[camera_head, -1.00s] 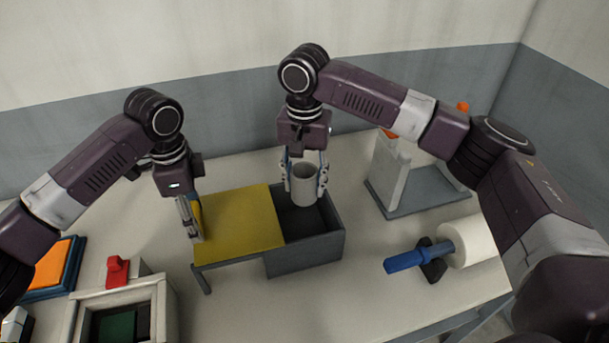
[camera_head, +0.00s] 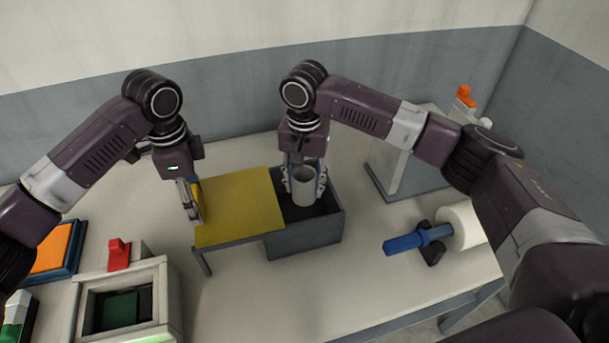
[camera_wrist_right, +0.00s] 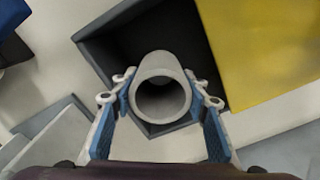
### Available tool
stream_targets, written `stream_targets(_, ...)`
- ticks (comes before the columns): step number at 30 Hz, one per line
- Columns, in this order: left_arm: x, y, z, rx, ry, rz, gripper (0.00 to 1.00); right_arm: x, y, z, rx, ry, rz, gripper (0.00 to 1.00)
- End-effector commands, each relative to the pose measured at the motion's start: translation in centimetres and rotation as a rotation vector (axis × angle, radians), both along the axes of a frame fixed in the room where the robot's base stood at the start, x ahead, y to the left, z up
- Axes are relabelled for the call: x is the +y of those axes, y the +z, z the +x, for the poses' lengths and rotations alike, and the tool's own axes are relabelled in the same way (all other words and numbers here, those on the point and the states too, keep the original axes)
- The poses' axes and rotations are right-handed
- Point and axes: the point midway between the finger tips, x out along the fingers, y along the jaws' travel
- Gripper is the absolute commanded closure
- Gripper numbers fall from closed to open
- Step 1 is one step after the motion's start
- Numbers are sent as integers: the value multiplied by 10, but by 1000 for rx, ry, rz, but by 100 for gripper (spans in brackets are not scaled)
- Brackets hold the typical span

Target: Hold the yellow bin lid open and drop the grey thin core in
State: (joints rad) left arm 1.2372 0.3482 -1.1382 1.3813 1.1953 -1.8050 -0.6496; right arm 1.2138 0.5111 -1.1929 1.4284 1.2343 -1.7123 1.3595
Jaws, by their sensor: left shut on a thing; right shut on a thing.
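The yellow lid (camera_head: 243,209) is slid to the left and leaves the right part of the grey bin (camera_head: 305,238) open. My left gripper (camera_head: 194,212) is shut on the lid's left end. My right gripper (camera_head: 304,190) is shut on the grey core (camera_head: 304,187), a hollow tube held upright, its lower end within the bin's opening. In the right wrist view the core (camera_wrist_right: 161,97) sits between the blue-padded fingers, over the dark inside of the bin, with the lid (camera_wrist_right: 265,45) beside it. The core's bottom end is hidden in the wrist view.
A blue-handled holder with a white roll (camera_head: 461,228) lies at the right. A grey stand (camera_head: 410,165) is behind it. A pale box (camera_head: 128,298) with a red piece (camera_head: 118,254) and an orange-and-blue tray (camera_head: 52,247) are at the left.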

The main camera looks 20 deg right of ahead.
Motion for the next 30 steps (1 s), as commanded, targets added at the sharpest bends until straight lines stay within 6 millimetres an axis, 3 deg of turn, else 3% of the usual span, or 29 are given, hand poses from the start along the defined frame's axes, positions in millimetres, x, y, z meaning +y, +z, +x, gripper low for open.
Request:
stream_targets(7,1,3,3,-9,4,0,72,0,-1,0,-1,0,0,82)
stream_targets(8,1,3,3,-9,4,0,72,0,-1,0,-1,0,0,57)
stream_targets(13,1,3,3,-9,4,0,72,0,-1,0,-1,0,-1,38)
stream_targets(30,1,3,3,-9,4,0,72,0,-1,0,-1,0,-1,38)
